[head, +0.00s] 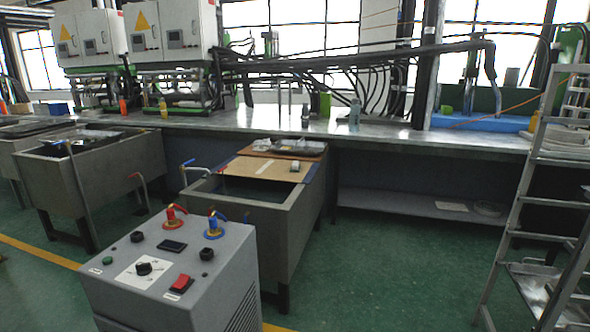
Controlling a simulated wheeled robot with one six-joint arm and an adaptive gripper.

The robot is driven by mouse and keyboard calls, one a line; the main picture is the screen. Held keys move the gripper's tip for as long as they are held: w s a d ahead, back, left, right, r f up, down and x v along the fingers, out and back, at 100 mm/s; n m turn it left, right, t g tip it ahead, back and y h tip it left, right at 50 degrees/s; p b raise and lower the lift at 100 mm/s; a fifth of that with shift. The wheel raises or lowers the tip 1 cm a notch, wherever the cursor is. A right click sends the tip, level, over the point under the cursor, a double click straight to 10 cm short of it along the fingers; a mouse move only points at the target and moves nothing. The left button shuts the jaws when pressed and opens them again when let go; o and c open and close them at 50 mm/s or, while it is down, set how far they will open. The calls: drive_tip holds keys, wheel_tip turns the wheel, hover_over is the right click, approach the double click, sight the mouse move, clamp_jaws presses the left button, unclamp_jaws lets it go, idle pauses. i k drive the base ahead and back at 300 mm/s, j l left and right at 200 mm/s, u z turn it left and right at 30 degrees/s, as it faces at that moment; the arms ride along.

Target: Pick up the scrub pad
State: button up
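No thing in the head view can be told for certain as the scrub pad. A green upright block (325,105) stands on the same bench near the middle. Both are too small and far to name surely. My gripper is not in view.
A grey control box (175,268) with knobs stands in front. Behind it is a grey tank (245,212) with a brown board (262,169) on top. A metal ladder (510,215) stands at right. Green floor (400,270) between tank and ladder is clear.

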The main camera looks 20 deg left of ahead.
sight(295, 167)
drive_tip(key=i+l+u, duration=0.15)
drive_tip(key=i, duration=2.25)
drive_tip(key=i+l+u, duration=0.1)
drive_tip(key=i+u, duration=0.35)
drive_tip(key=i+l+u, duration=0.25)
drive_tip(key=i+u, duration=0.2)
drive_tip(key=i+l+u, duration=0.75)
drive_tip(key=l+u, duration=0.15)
drive_tip(key=i+l+u, duration=0.25)
drive_tip(key=l+u, duration=0.2)
drive_tip(key=l, duration=0.25)
